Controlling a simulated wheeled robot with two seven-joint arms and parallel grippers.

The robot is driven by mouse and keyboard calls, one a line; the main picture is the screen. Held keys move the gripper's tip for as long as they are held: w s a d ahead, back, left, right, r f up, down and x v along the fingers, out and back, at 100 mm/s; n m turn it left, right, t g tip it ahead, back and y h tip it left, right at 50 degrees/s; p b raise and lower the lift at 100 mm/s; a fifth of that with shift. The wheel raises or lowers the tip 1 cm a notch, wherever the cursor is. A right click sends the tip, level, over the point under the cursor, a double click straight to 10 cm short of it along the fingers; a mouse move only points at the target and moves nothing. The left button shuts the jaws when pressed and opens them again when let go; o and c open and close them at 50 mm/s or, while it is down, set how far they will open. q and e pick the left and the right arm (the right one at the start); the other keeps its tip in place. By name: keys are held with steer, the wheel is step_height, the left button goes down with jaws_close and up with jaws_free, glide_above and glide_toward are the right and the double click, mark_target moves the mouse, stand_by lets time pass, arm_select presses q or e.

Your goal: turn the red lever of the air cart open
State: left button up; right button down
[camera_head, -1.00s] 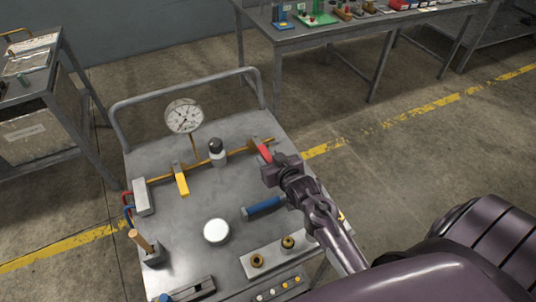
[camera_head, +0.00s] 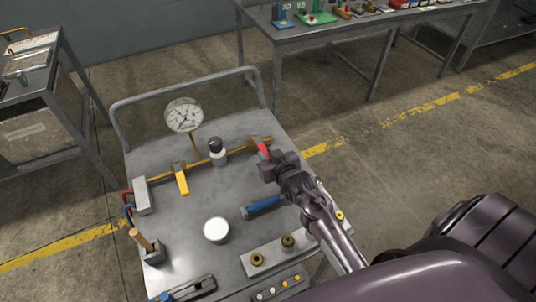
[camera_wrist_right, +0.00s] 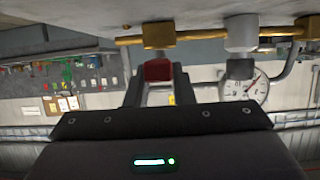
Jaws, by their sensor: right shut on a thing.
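The red lever (camera_head: 263,149) sits on the brass pipe at the far right part of the air cart's grey top (camera_head: 190,205). My right gripper (camera_head: 270,160) is at the lever's free end and shut on it, hiding part of it in the head view. In the right wrist view the red lever (camera_wrist_right: 158,70) is between the two fingers (camera_wrist_right: 158,88), below its brass valve body (camera_wrist_right: 158,35). The lever points toward the cart's near right, at an angle to the pipe. My left gripper is not in view.
A yellow lever (camera_head: 182,183), a black-capped fitting (camera_head: 217,148) and a dial gauge (camera_head: 184,115) are along the same pipe. A blue-handled tool (camera_head: 263,206) lies under my right arm, near a white round cap (camera_head: 216,230). A tube handle (camera_head: 185,88) edges the cart's back.

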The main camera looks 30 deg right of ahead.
steer(key=shift+d, duration=0.1)
steer(key=shift+d+r+n+y, duration=0.1)
steer(key=shift+d+n+y, duration=0.5)
steer(key=shift+y, duration=0.2)
steer(key=shift+w+d+n+y+p, duration=0.15)
steer(key=shift+d+n+y+p, duration=0.2)
steer(key=shift+d+n+y, duration=0.5)
steer(key=shift+a, duration=0.2)
steer(key=c, duration=1.2)
jaws_free()
steer(key=shift+c, duration=0.2)
